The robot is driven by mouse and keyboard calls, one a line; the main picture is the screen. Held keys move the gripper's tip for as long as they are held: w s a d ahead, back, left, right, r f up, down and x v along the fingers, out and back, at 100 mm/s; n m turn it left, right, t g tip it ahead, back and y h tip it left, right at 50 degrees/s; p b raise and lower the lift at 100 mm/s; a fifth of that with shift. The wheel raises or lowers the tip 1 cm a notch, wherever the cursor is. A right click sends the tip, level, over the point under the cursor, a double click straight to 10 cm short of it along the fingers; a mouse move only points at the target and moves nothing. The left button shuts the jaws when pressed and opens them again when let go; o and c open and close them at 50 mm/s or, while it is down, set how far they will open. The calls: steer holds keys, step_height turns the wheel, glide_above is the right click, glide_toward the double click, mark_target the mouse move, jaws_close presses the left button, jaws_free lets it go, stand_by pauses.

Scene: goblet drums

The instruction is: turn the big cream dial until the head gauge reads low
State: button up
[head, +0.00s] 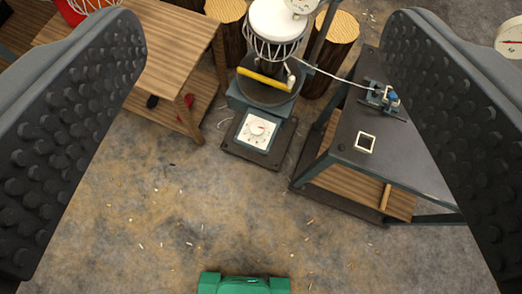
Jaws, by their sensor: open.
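A drum with a white head (278,18) and rope lacing sits in a dark stand (265,92) at the top middle of the head view. On the stand's low front is a square cream panel with a round dial (257,131) and a small red mark. A round white gauge (301,4) is at the drum head, cut by the top edge; its reading is too small to tell. My gripper (262,22) is open, its two dark studded fingers wide apart at left and right. Nothing is between them close by; the drum and dial are beyond, on the floor side.
A wooden bench (165,45) stands left of the drum stand. A dark-topped table (385,150) with a small clamp (383,95) stands right. Log stumps (335,35) are behind. Another gauge (509,38) shows at the right edge. A green object (243,284) is at the bottom. The chip-strewn floor before the stand is clear.

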steer(key=w+f+n+g+b, duration=0.1)
steer(key=w+f+b, duration=0.1)
steer(key=w+f, duration=0.45)
steer(key=w+f+g+b, duration=0.2)
steer(key=w+f, duration=0.2)
steer(key=f, duration=0.5)
steer(key=n+g+y+b, duration=0.1)
steer(key=n+g+b, duration=0.2)
steer(key=g+b, duration=0.45)
glide_above(258, 128)
steer(key=s+d+b, duration=0.2)
steer(key=s, duration=0.3)
step_height(258, 128, down, 47)
steer(key=t, duration=0.1)
steer(key=b+x, duration=0.2)
steer(key=x, duration=1)
steer(key=shift+w, duration=0.2)
steer(key=shift+w+a+f+b, duration=0.15)
steer(key=shift+w+f+b, duration=0.2)
steer(key=shift+f, duration=0.25)
